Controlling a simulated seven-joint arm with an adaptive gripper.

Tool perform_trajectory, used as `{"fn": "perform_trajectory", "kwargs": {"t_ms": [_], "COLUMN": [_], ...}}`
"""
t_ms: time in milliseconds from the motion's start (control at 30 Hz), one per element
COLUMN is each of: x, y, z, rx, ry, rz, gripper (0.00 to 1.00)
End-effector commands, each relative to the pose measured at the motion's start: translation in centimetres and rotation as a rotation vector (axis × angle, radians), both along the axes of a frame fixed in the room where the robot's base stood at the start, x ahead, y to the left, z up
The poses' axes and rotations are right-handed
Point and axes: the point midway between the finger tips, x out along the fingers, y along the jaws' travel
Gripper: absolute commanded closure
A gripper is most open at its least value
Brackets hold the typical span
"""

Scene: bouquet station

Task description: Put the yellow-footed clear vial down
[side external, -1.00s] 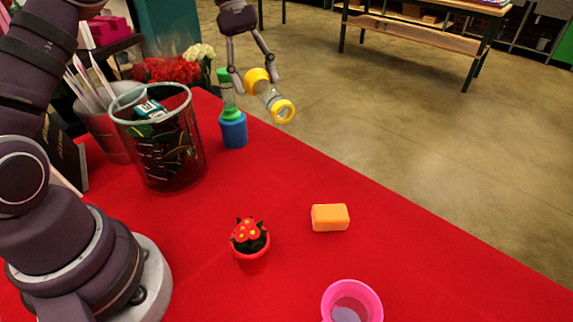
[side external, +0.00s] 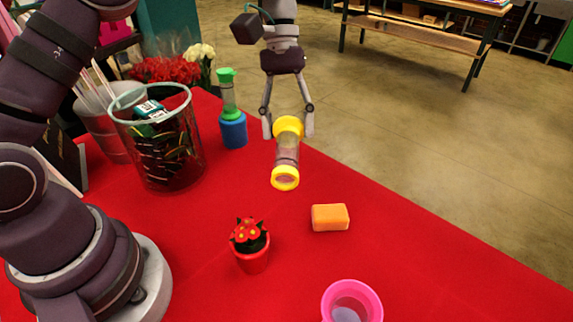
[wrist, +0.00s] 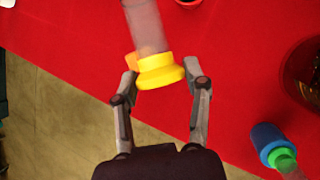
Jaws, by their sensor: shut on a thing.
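My gripper (side external: 288,122) is shut on one yellow end of the clear vial (side external: 287,152). The vial has a yellow collar at each end and a see-through body. It hangs tilted from the fingers, its other yellow end pointing down and toward the side camera, seemingly above the red cloth. In the wrist view my gripper (wrist: 162,82) has its two fingers on either side of the near yellow collar (wrist: 158,71). The vial's clear body (wrist: 146,27) runs out of the top of that view, so its far end is hidden there.
An orange block (side external: 330,217) and a potted red flower (side external: 250,245) sit on the red table (side external: 400,265). A pink cup (side external: 352,300) is at the front. A green-topped vial stands in a blue holder (side external: 233,131), beside a mesh bin (side external: 160,150). Cloth near the block is clear.

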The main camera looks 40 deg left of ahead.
Motion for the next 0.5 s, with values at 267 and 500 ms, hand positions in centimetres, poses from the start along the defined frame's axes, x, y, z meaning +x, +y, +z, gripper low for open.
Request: {"fn": "perform_trajectory", "kwargs": {"t_ms": [267,500], "x": [-6.6,-8.8], "y": [-9.4,-11.0], "z": [-4.3,-7.9], "rx": [-0.037,-0.049], "ry": [0.039,0.054], "rz": [-0.564,-0.701], "gripper": [0.93,0.93]}}
